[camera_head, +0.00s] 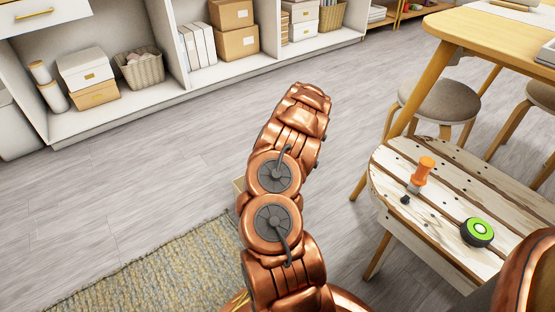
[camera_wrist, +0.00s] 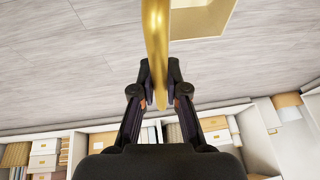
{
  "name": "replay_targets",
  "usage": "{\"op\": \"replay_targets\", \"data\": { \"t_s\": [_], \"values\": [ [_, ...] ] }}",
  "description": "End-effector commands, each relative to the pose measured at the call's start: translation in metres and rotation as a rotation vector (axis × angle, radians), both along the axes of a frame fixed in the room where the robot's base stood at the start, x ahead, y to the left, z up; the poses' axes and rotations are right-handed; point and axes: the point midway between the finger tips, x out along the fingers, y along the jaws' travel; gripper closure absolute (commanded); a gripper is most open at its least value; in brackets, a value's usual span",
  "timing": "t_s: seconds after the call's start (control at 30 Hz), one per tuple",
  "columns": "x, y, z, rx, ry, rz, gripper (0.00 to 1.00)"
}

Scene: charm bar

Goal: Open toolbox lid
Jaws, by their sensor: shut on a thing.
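In the wrist view, my gripper (camera_wrist: 160,92) is shut on a smooth, curved gold bar (camera_wrist: 156,40), which looks like a handle. The bar runs from the top edge of the picture down between the two dark fingers. Behind it, a pale tan open-looking box part with a gold edge (camera_wrist: 205,36) shows near the top; I cannot tell whether it is the toolbox or its lid. In the head view, my copper arm hides the gripper and most of this thing. Only a small pale corner (camera_head: 238,186) shows left of the arm.
A woven rug (camera_head: 150,272) lies at the lower left on grey floor. A slatted wooden stool table (camera_head: 425,225) at right carries an orange-handled tool (camera_head: 423,172) and a green-and-black round thing (camera_head: 477,232). White shelves (camera_head: 175,98) stand at the back. The floor between is clear.

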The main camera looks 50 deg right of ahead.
Motion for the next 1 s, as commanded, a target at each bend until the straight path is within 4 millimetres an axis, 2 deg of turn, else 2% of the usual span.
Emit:
{"op": "replay_targets", "data": {
  "t_s": [0.3,0.57,0.6,0.8,1.0],
  "values": [
    [-0.002,-0.019,-0.005,-0.007,-0.004,0.002,1.00],
    [-0.002,-0.022,-0.005,-0.005,-0.004,0.003,1.00],
    [-0.002,-0.022,-0.004,-0.005,-0.004,0.003,0.83],
    [-0.003,-0.021,-0.005,-0.005,-0.003,0.003,0.62],
    [-0.003,-0.021,-0.005,-0.004,-0.002,0.003,0.61]
  ]
}}
